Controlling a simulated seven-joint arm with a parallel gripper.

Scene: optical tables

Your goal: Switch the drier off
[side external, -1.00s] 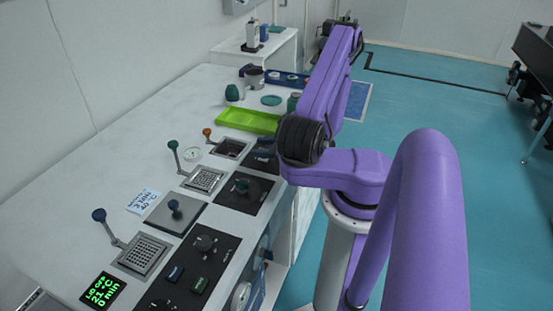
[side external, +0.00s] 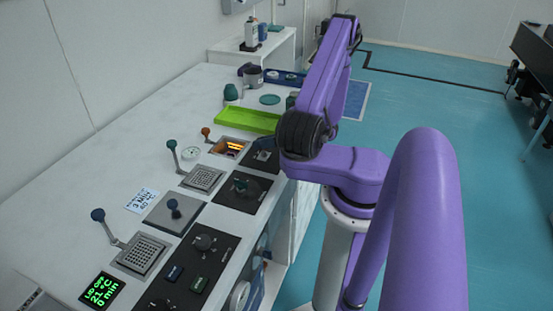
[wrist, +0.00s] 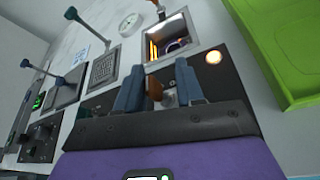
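The unit that looks like the drier is a square well (side external: 230,148) with glowing orange bars, beside an orange-knobbed lever (side external: 206,132). In the wrist view the glowing well (wrist: 167,40) is just beyond my fingers, and a round lamp (wrist: 213,57) is lit on its dark panel (wrist: 222,88). My gripper (wrist: 157,68) has its two blue fingers apart over this panel. A small brown piece (wrist: 153,88) shows in the gap between them; I cannot tell whether it is the switch or touches a finger.
A bright green tray (side external: 248,121) lies just beyond the well. Other grated wells (side external: 203,179) with green and blue levers and dark knob panels (side external: 241,188) line the bench nearer the camera. A green-lit display (side external: 102,290) is at the near end.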

